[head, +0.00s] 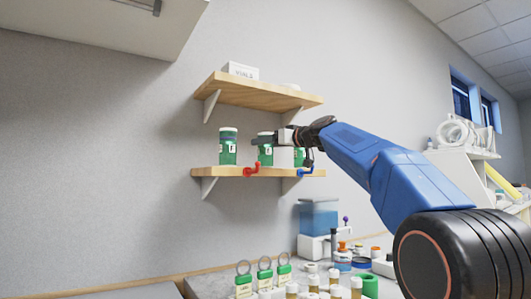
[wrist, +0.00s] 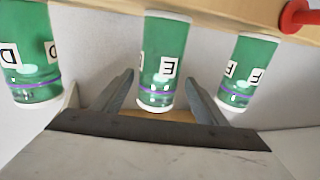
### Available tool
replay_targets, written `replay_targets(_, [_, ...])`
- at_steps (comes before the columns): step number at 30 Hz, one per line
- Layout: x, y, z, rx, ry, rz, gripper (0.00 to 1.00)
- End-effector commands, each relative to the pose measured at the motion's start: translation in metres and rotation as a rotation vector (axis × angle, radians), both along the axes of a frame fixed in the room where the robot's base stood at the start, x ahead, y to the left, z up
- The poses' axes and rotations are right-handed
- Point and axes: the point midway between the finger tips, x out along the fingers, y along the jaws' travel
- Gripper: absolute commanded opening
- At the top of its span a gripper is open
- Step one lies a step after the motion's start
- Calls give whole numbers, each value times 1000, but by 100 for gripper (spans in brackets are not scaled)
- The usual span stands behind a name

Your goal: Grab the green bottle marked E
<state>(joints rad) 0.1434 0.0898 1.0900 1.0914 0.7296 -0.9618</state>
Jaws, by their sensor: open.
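The green bottle marked E (wrist: 165,60) is in the middle of the wrist view, its label upside down there. In the head view it is the middle bottle (head: 265,155) on the lower shelf, partly hidden by my gripper. My gripper (wrist: 161,80) is open, with one finger on each side of the E bottle in the picture and a visible gap on both sides. In the head view my gripper (head: 270,140) is at the upper part of this bottle.
Bottle D (wrist: 30,55) is left and bottle F (wrist: 247,68) right in the wrist view, close outside the fingers. A red hook (head: 251,170) and a blue hook (head: 306,171) are on the lower shelf (head: 215,172). An upper shelf (head: 250,93) hangs above.

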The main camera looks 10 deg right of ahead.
Motion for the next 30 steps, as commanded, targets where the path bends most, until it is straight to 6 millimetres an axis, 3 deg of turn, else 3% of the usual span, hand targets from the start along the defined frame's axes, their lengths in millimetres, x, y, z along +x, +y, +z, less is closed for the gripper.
replay_targets(15, [46, 21, -3, 0, 0, 0, 66])
replay_targets(25, [50, 23, -2, 0, 0, -1, 66])
replay_targets(30, [49, 23, -2, 0, 0, -1, 26])
